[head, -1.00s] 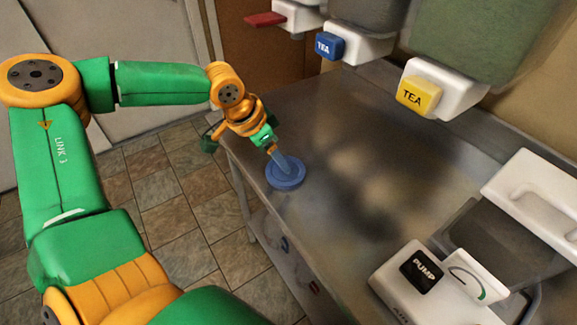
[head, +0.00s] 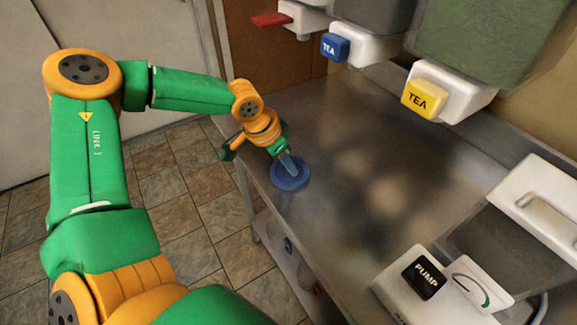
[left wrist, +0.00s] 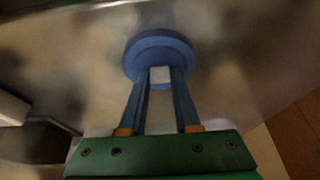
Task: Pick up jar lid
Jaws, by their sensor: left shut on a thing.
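The jar lid (head: 291,175) is a round blue disc at the left part of the steel counter. It also shows in the left wrist view (left wrist: 158,46), straight ahead of the fingers. My left gripper (head: 290,166) reaches down to it, with its fingertips at the lid's middle. In the left wrist view its two blue-grey fingers (left wrist: 160,76) are shut on a pale block-like part at the lid's near side. I cannot tell whether the lid touches the counter. My right gripper is not in view.
The steel counter (head: 340,185) is clear around the lid. Dispensers with a red tap (head: 271,20), a blue tea tap (head: 335,47) and a yellow tea tap (head: 424,98) stand along the back.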

